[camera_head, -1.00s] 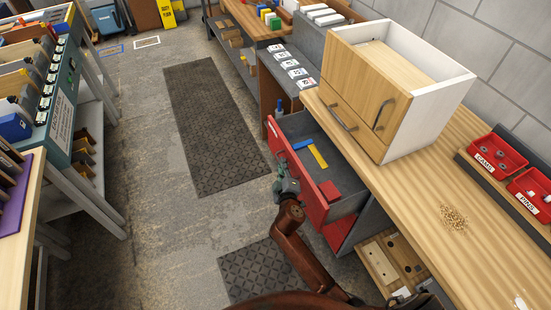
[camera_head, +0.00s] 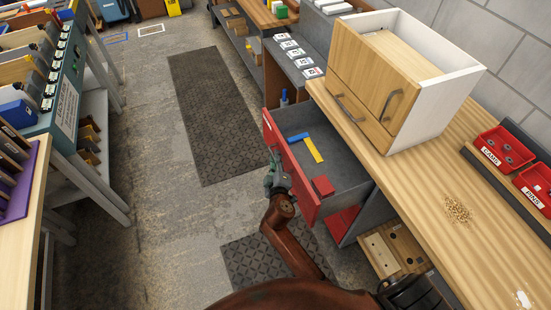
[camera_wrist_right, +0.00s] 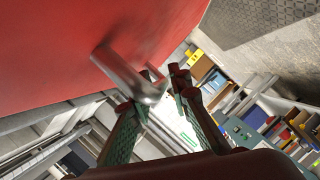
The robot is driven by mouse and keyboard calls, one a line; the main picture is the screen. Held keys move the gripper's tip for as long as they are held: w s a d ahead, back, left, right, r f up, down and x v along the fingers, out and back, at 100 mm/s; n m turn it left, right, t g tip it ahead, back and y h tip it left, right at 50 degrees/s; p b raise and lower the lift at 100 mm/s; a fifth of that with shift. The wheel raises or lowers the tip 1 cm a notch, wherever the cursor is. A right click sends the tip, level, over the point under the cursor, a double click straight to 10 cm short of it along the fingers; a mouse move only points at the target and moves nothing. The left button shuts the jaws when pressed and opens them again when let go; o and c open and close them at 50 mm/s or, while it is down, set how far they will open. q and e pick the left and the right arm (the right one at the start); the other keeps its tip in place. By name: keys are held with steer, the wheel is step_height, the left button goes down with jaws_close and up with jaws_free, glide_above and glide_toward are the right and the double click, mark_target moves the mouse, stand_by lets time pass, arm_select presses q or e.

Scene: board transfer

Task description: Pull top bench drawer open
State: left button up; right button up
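The top bench drawer (camera_head: 291,165) has a red front and a grey inside, and stands well out from the bench on the right. A blue piece (camera_head: 298,137), a yellow strip (camera_head: 313,150) and a red block (camera_head: 323,186) lie in it. My right gripper (camera_head: 274,168) is at the outer face of the drawer front. In the right wrist view, the metal drawer handle (camera_wrist_right: 125,72) lies at the green fingers (camera_wrist_right: 164,84), which are closed in around it; part of the grip is hidden. My left gripper does not show.
The wooden bench top (camera_head: 420,210) carries a wooden cabinet (camera_head: 375,75) and red bins (camera_head: 503,148). A lower red drawer (camera_head: 343,220) sits beneath the open one. Floor with dark mats (camera_head: 215,115) is free to the left, up to another bench (camera_head: 20,240).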

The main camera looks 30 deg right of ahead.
steer(key=shift+o, duration=0.8)
steer(key=shift+s, duration=0.15)
steer(key=v, duration=0.7)
steer(key=shift+s, duration=0.15)
